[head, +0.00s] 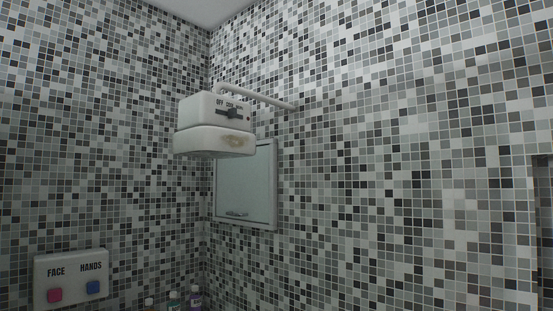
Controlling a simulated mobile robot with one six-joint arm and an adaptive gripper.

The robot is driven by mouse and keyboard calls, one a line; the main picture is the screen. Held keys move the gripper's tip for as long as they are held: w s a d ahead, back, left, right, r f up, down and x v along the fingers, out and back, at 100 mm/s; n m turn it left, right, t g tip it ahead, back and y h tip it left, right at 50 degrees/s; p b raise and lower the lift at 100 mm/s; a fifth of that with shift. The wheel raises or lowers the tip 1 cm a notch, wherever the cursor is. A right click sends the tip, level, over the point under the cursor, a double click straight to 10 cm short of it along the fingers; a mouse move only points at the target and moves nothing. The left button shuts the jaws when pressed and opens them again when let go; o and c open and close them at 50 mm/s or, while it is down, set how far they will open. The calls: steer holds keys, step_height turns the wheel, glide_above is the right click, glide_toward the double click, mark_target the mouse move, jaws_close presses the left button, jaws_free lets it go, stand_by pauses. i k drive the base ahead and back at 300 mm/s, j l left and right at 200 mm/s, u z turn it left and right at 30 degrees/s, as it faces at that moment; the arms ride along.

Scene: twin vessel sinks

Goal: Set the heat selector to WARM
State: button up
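In the head view, a white wall-mounted unit (202,107) hangs high near the room corner. Its front face carries a dark heat selector (235,113), which looks like a slider with a dark knob. The label OFF is legible at the left of the row above the selector. The labels to its right are too small to read surely, and the knob appears to sit toward their side, right of OFF. A rounded white lower part with a brownish patch sits under the selector. My gripper is not in view.
A white bar (258,96) runs from behind the unit to the right wall. A framed mirror or cabinet (246,185) hangs below. A FACE/HANDS panel (70,277) with pink and blue buttons is at lower left. Small bottles (195,298) stand at the bottom edge.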

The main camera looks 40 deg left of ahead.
mark_target(233, 113)
steer(key=u, duration=1.9)
